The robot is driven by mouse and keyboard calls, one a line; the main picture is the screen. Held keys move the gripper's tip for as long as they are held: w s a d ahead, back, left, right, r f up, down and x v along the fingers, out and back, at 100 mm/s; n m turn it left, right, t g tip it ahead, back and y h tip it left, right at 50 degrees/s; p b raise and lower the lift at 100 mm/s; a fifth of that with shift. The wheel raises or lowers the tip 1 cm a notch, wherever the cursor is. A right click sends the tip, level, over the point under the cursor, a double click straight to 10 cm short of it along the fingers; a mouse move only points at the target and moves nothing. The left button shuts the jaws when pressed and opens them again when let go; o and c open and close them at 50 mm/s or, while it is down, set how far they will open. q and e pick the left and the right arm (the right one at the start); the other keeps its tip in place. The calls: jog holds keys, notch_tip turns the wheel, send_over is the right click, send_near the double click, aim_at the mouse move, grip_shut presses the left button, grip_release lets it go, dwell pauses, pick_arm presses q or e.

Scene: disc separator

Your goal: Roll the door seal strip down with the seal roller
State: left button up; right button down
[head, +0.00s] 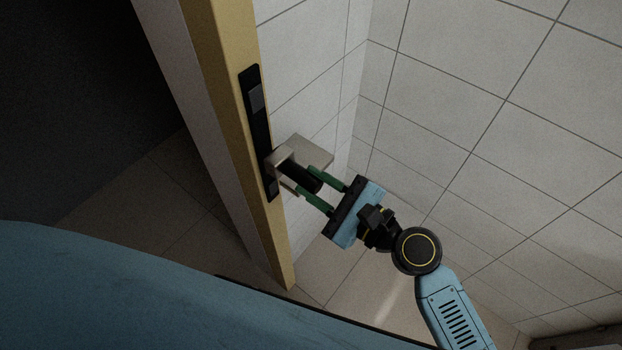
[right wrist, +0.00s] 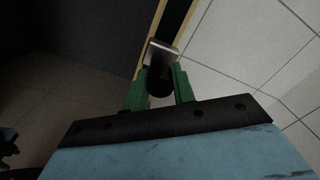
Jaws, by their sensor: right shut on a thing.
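The seal roller has a grey metal head (head: 284,162) and a black handle (head: 300,177). My right gripper (head: 311,181) is shut on the black handle with its green fingers. The roller also shows in the right wrist view (right wrist: 159,80), where the fingers flank the handle. The black door seal strip (head: 258,130) runs along the tan door edge. The roller head is at the lower part of the strip; I cannot tell whether it touches. It hides some of the strip.
The tan door edge (head: 228,100) slants down through the head view. A tiled wall (head: 470,110) stands at the right, close behind the roller. A dark area lies left of the door. A grey piece (head: 256,98) sits on the upper strip.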

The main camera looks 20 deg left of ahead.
jog(key=shift+v, duration=2.95)
